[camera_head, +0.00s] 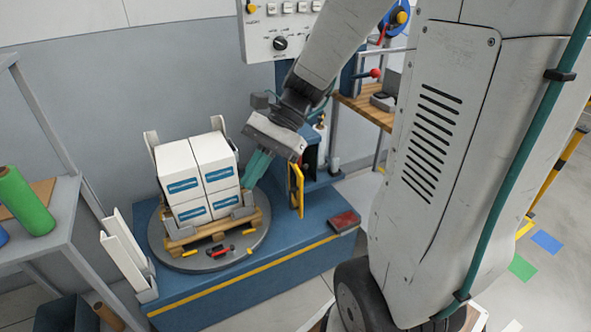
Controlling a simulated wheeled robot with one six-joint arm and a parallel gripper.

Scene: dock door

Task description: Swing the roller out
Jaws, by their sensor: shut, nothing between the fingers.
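A blue wrapping machine (270,281) stands in the middle of the camera_head view, with a round grey turntable (160,248) on it. A yellow upright handle or frame (297,188) stands right of the turntable, at the machine's dark column. It may belong to the roller, but I cannot tell. The roller itself is not clearly visible; my wrist covers part of that area. My gripper (255,168) has teal fingers that are shut and empty. It points down and left, beside the right side of the white boxes and left of the yellow frame.
White boxes with blue labels (212,172) sit on a wooden pallet (212,232) on the turntable. Red-handled tools (220,251) lie at its front. A control panel (283,28) is behind. A shelf with a green roll (25,200) stands left, a wooden bench (362,108) right.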

